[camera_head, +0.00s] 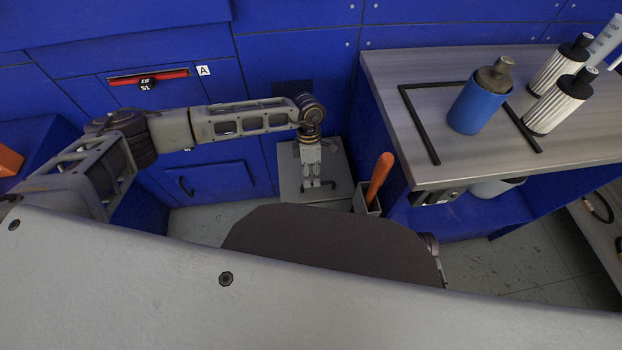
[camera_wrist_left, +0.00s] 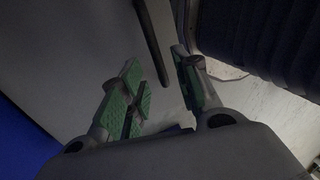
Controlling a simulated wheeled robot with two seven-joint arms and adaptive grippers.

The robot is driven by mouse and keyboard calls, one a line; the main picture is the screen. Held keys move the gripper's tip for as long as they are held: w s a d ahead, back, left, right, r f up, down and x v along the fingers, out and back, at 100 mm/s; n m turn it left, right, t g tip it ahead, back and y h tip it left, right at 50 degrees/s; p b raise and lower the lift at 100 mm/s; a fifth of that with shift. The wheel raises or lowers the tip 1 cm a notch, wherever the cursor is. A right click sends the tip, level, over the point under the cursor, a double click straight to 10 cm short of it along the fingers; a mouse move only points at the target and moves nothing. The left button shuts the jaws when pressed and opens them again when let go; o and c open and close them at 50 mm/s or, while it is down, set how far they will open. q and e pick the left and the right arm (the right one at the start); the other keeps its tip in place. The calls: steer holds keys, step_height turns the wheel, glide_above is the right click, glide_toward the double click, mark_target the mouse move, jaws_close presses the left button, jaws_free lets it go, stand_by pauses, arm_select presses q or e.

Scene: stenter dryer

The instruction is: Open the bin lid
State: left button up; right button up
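The bin is a light grey box with a flat lid (camera_head: 328,160) on the floor, and the lid looks shut. A dark bar handle (camera_head: 328,183) lies near its front edge. My left gripper (camera_head: 311,184) points down over the lid at the handle. In the left wrist view, the green-padded fingers of my left gripper (camera_wrist_left: 158,75) are apart. The dark handle (camera_wrist_left: 150,40) runs into the gap between them, with space showing on both sides. Whether a finger touches it lower down is hard to tell. My right gripper is out of view.
An orange-handled tool (camera_head: 380,178) stands in a small grey holder (camera_head: 367,200) right of the bin. The workbench (camera_head: 450,150) carries a blue canister (camera_head: 480,106) and white filters (camera_head: 556,104). Blue cabinets (camera_head: 205,180) stand left and behind. Some floor (camera_head: 195,222) is clear at left.

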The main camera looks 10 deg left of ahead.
arm_select(q)
steer(key=shift+x, duration=0.9)
steer(key=shift+c, duration=0.4)
jaws_close()
